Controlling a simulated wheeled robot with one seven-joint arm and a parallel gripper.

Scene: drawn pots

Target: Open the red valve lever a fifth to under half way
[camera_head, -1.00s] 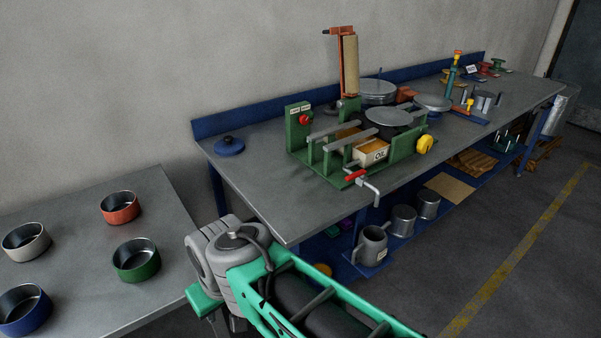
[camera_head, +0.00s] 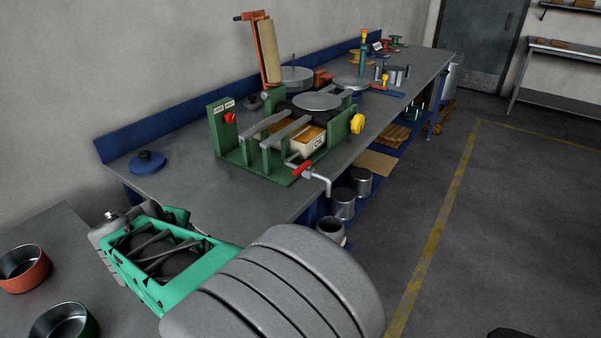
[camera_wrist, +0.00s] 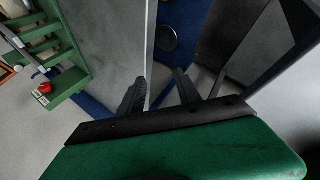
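The red valve lever (camera_head: 301,168) sits on a bent grey pipe at the front corner of the green machine (camera_head: 262,172) in the head view. It lies roughly along the pipe; its exact angle is too small to tell. In the wrist view my gripper (camera_wrist: 161,88) has two dark fingers standing apart with nothing between them. In the head view my arm is at the lower left and middle, and the fingers are hidden. My gripper is apart from the lever, which I cannot make out in the wrist view.
A red knob (camera_head: 230,118) is on the machine's green panel, with a yellow knob (camera_head: 357,123) at its right. An oil tray (camera_head: 312,141) sits inside. A blue lid (camera_head: 147,162) lies on the grey bench (camera_head: 185,187). The floor (camera_head: 520,210) at right is mostly clear.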

